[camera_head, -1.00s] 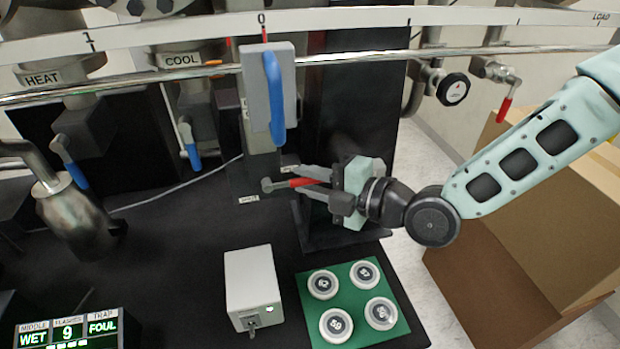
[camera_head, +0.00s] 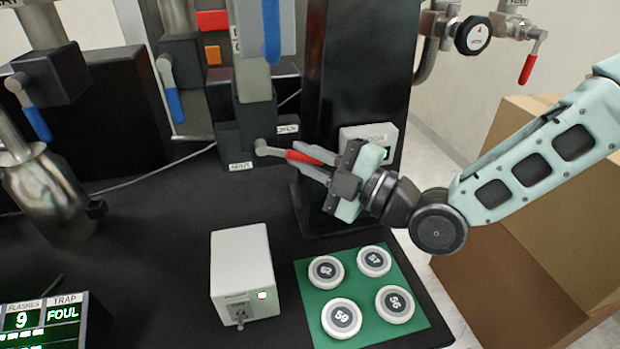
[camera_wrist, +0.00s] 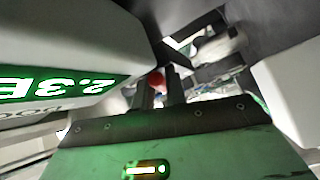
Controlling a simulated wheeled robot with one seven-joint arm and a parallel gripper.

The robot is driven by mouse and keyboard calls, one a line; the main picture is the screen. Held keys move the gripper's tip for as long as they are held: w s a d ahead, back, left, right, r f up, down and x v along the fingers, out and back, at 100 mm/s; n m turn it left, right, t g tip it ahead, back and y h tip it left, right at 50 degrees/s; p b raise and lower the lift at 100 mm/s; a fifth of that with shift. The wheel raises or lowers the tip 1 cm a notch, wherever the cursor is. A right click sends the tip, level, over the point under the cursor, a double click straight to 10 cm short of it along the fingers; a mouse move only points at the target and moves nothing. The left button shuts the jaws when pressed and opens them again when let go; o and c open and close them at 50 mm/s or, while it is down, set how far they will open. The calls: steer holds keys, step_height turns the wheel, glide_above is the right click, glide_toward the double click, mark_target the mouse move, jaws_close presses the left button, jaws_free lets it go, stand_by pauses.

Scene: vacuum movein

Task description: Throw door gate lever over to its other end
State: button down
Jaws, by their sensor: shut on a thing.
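The door gate lever (camera_head: 302,157) has a grey arm and a red handle. In the head view it points right and slightly down from its pivot on the dark gate block (camera_head: 256,112). A SHUT label (camera_head: 240,166) sits left of the pivot and an OPEN label (camera_head: 287,129) above right. My gripper (camera_head: 312,162) comes from the right and is shut on the red handle, its fingers hiding the handle's end. In the wrist view the red handle (camera_wrist: 157,80) shows as a round end between the dark fingers.
A white box with a green display (camera_head: 370,140) stands close behind my gripper. A black column (camera_head: 345,70) rises beside it. A green mat (camera_head: 362,290) with several round pucks and a white switch box (camera_head: 241,270) lie in front. Cardboard boxes (camera_head: 500,240) stand at the right.

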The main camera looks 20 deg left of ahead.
steer(key=f+m+t+y+b, duration=0.1)
steer(key=m+b, duration=0.1)
steer(key=b, duration=0.2)
steer(key=s+a+f+m+t+y+b, duration=0.1)
steer(key=m+b, duration=0.1)
steer(key=b, duration=0.3)
steer(key=a+f+m+t+y+b, duration=0.1)
steer(key=m+t+b, duration=0.1)
steer(key=b, duration=0.2)
steer(key=shift+s+a+f+m, duration=0.1)
steer(key=shift+s+f+m, duration=0.05)
steer(key=shift+f+m, duration=0.25)
steer(key=shift+t+b, duration=0.3)
steer(key=shift+b, duration=0.05)
steer(key=shift+m, duration=0.3)
steer(key=c, duration=1.4)
jaws_free()
steer(key=shift+r, duration=0.1)
steer(key=shift+c, duration=0.2)
steer(key=shift+r, duration=0.1)
